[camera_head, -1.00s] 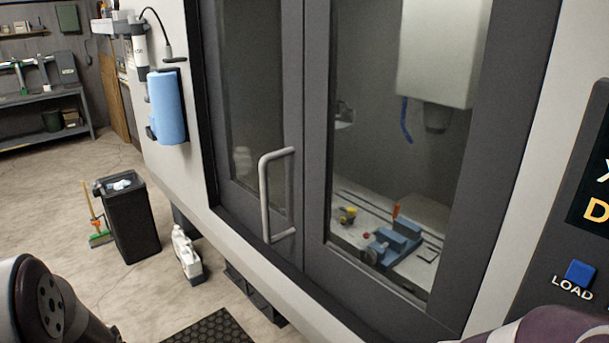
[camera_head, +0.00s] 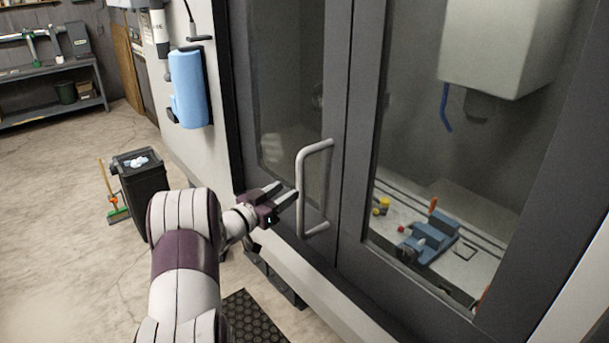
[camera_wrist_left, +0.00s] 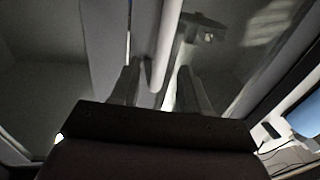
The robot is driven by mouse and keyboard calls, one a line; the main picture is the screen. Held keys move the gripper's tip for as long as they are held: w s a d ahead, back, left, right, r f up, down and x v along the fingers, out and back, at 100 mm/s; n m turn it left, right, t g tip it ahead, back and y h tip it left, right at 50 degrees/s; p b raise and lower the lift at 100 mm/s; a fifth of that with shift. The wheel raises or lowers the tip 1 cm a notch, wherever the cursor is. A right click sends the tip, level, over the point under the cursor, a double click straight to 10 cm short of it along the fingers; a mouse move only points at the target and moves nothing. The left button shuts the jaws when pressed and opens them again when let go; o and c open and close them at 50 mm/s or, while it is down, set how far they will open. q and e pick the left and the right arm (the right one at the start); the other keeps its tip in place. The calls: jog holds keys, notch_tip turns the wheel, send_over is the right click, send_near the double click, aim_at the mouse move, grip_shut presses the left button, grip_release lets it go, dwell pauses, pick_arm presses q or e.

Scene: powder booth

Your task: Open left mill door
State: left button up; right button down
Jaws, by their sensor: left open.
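The left mill door (camera_head: 285,95) is a dark grey frame with a glass pane, and it looks closed against the door on its right. Its light grey bar handle (camera_head: 326,188) stands upright near the seam. My left gripper (camera_head: 287,194) is open just left of the handle's lower half, its fingers pointing at the bar. In the left wrist view, the handle bar (camera_wrist_left: 167,45) comes down from the top, and its end shows between the two open fingers (camera_wrist_left: 157,85). I cannot tell whether the fingers touch it. My right gripper is not in view.
The right door (camera_head: 372,220) shows a blue vise (camera_head: 428,240) inside through its glass. A black bin (camera_head: 143,190) and a broom (camera_head: 112,195) stand on the floor at left. A blue roll (camera_head: 188,90) hangs on the machine's side. A black mat (camera_head: 250,318) lies below my left arm.

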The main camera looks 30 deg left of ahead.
aim_at(298, 182)
pick_arm(q)
jog(key=w, duration=0.2)
jog(key=w+d+p, duration=0.1)
jog(key=w, duration=0.1)
jog(key=w+p, duration=0.1)
jog(key=w, duration=0.2)
jog(key=shift+w+d, duration=0.1)
jog(key=shift+d, duration=0.05)
jog(key=shift+w+f, duration=0.2)
jog(key=shift+c, duration=0.8)
grip_shut()
